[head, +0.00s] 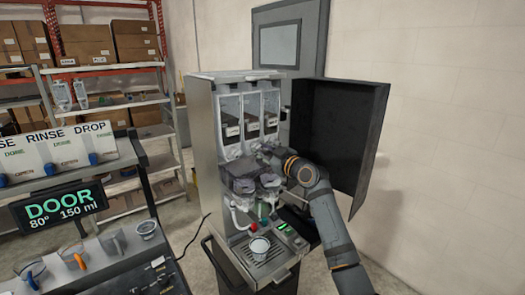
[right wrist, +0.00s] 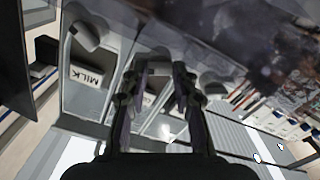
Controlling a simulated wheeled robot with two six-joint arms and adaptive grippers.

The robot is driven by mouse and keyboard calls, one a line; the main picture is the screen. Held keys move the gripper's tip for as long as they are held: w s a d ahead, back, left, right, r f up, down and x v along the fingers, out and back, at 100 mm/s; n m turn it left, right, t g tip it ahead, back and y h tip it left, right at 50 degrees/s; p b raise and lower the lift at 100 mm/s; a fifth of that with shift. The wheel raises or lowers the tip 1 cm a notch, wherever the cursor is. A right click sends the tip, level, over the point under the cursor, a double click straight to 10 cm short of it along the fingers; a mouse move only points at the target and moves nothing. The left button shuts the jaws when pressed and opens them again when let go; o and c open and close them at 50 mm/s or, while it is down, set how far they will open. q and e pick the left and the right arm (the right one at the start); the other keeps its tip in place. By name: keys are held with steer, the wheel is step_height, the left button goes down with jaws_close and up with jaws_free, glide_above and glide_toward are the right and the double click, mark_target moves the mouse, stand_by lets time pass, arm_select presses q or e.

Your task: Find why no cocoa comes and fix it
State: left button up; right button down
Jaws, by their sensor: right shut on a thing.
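The dispenser (head: 205,150) stands with its dark front door (head: 345,130) swung open to the right. Three clear canisters (head: 252,112) stand in a row inside. In the right wrist view one canister (right wrist: 85,77) has a MILK label; the other labels are unreadable. My right gripper (head: 270,158) reaches in at the canisters' lower front. In the right wrist view my right gripper (right wrist: 155,80) is closed around a small grey piece (right wrist: 155,88), whose identity I cannot tell. Grey mixing bowls (head: 240,180) sit below the canisters, partly behind my arm. My left gripper is out of sight.
A cup (head: 259,246) stands on the drip tray (head: 268,262). At left, a display (head: 60,207) reads DOOR, 80°, 150 ml, beside several cups (head: 113,243) and a RINSE/DROP board (head: 60,152). Shelves with boxes (head: 85,45) stand behind. The wall side is clear.

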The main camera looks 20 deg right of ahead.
steer(key=shift+m, duration=1.1)
steer(key=m, duration=0.2)
steer(key=shift+d+r+m, duration=0.1)
steer(key=shift+m, duration=0.2)
steer(key=m+p, duration=0.1)
steer(key=m, duration=0.4)
steer(key=shift+d+m, duration=0.1)
steer(key=shift+m, duration=0.3)
steer(key=c, duration=1)
jaws_free()
steer(key=shift+c, duration=0.2)
